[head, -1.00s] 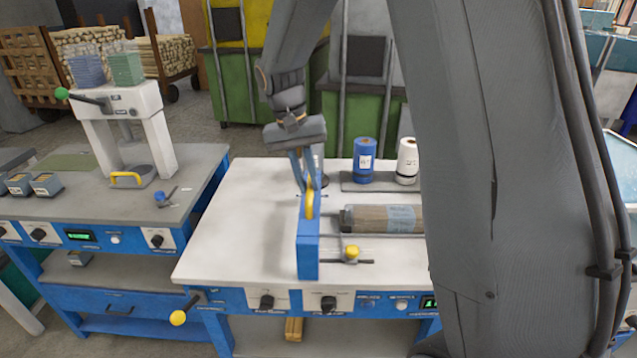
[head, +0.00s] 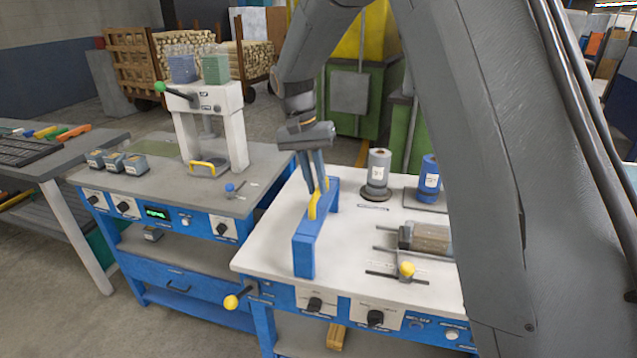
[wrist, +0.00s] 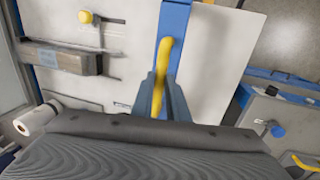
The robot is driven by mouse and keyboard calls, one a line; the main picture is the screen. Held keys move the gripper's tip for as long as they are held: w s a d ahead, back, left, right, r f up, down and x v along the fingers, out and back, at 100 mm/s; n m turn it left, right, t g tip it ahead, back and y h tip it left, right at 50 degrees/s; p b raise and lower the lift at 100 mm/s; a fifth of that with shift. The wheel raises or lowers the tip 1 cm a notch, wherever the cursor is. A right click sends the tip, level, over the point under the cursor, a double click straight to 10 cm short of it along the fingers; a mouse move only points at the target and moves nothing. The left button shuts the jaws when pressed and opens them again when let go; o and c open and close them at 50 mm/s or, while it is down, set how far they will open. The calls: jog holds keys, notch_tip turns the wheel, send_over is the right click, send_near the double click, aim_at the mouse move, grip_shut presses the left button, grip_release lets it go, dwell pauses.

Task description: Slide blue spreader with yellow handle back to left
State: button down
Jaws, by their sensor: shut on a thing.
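The blue spreader (head: 306,245) is a long upright blue bar on the white top of the near bench (head: 262,248). Its yellow handle (head: 313,207) is a curved grip on its upper side. My gripper (head: 321,188) is shut on the yellow handle from above. In the wrist view the gripper (wrist: 162,95) has a finger on each side of the yellow handle (wrist: 163,60), and the blue spreader (wrist: 176,18) runs away beyond it. The spreader stands left of the wrapped wood bundle, with a gap between them. Part of the handle is hidden by the fingers.
A wrapped wood bundle (head: 430,238) lies on rails, with a yellow knob (head: 406,269) in front. A grey roll (head: 378,170) and a blue roll (head: 428,178) stand behind. Clear white top lies left of the spreader. A press (head: 208,118) stands on the left bench.

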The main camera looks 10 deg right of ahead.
jog(key=shift+w+a+r, duration=0.15)
jog(key=shift+w+a, duration=0.05)
jog(key=c, duration=1.7)
grip_release()
jog(key=shift+a, duration=0.15)
jog(key=shift+c, duration=0.2)
jog(key=shift+r, duration=0.15)
jog(key=b+v, duration=0.2)
jog(key=v, duration=0.5)
jog(key=shift+r, duration=0.2)
